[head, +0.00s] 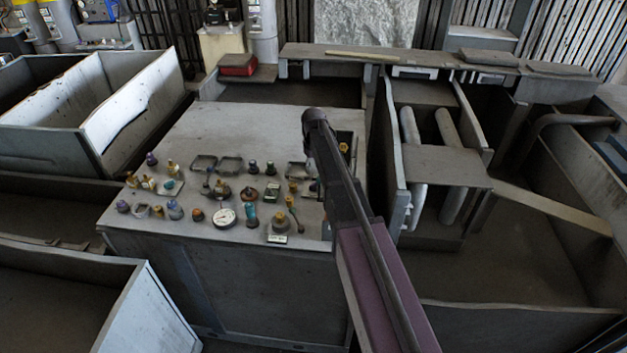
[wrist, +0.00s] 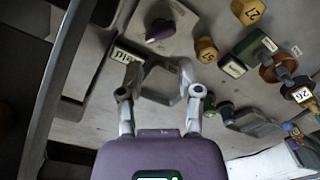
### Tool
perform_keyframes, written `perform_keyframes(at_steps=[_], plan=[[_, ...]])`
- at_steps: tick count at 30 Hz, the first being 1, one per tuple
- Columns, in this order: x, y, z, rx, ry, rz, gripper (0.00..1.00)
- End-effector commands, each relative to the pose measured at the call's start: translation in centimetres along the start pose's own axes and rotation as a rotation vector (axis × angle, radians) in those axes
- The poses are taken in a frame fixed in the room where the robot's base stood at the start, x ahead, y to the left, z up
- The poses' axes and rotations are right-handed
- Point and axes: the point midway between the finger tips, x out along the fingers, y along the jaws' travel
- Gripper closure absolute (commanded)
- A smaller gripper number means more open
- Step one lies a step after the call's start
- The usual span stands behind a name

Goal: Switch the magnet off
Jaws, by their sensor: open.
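My gripper (wrist: 160,78) is in the lower middle of the wrist view, its two grey fingers apart with nothing held between them. Beyond the fingertips is a light plate with a dark purple knob (wrist: 160,30). A small white label (wrist: 127,55) sits beside that plate; its lettering is too blurred to read surely. I cannot tell which control is the magnet's switch or how it is set. In the head view, my arm reaches over the right part of the control desk (head: 240,130), and my gripper cannot be made out there.
Several knobs and buttons crowd the desk's front, including a round white gauge (head: 224,217) and a labelled control (head: 280,226). Yellow knobs (wrist: 206,50) stand right of the fingers. The desk's back is mostly bare. Metal bins (head: 100,110) stand left, a pipe frame (head: 440,165) right.

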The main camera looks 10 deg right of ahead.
Motion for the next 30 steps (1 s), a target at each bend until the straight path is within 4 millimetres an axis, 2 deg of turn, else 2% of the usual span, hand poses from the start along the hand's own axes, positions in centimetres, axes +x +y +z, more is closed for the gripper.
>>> perform_keyframes(at_steps=[1,5,22,30], plan=[[1.3,0.0,0.0,0.0,0.0,0.0,0.54],[2.1,0.0,0.0,0.0,0.0,0.0,0.54],[2.3,0.1,0.0,0.002,0.0,0.0,0.54],[3.5,0.2,0.1,0.002,0.0,0.0,0.54]])
